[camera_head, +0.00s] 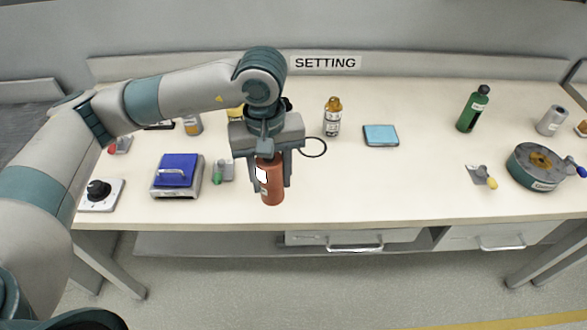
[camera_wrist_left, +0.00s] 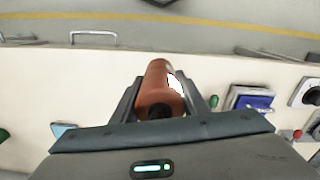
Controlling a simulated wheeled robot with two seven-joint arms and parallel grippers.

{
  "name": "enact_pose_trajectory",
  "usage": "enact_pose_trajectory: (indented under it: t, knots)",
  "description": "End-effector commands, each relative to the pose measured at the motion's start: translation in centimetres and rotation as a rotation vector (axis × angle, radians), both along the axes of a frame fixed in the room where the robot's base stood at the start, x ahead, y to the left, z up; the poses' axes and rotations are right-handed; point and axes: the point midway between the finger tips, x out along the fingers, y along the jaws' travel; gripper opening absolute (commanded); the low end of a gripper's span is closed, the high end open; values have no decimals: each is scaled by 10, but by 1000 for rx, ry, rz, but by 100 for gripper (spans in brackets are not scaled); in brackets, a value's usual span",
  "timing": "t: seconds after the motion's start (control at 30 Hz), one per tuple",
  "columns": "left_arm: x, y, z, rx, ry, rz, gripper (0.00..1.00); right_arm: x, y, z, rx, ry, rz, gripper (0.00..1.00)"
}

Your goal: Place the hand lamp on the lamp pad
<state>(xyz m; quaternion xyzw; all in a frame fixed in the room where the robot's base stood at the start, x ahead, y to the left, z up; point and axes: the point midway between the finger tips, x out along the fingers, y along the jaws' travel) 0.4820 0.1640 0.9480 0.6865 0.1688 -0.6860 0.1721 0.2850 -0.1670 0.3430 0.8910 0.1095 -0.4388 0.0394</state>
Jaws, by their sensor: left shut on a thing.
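My left gripper (camera_head: 270,182) is shut on a reddish-brown cylinder (camera_head: 272,192) with a white label, upright near the front edge of the bench. It may be the hand lamp; its upper part is hidden by the gripper in the head view. In the left wrist view the cylinder (camera_wrist_left: 157,85) sits between the two fingers, its dark end towards the camera. I cannot tell whether its base touches the bench. A flat light-blue square pad (camera_head: 381,136), likely the lamp pad, lies bare further back to the right. My right gripper is not in view.
A blue-lidded device (camera_head: 175,175) and a black-knobbed plate (camera_head: 100,194) are at the left. A round drum (camera_head: 537,166) is at the right. The front middle-right of the bench (camera_head: 400,185) is clear.

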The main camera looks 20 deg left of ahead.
Motion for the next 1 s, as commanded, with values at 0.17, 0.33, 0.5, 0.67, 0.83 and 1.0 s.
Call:
enact_pose_trajectory:
  t: [0.17,0.33,0.5,0.67,0.83,1.0]
  knots:
    - [-13,24,-5,4,-1,-259,12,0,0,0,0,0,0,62]
    - [-22,36,-8,4,1,-422,12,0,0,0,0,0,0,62]
    - [-24,40,-9,5,1,-485,12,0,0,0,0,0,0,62]
    - [-24,40,-9,4,1,-489,12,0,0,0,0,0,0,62]
    - [-24,40,-9,4,1,-488,12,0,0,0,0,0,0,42]
    - [-24,40,-9,5,1,-487,12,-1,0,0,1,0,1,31]
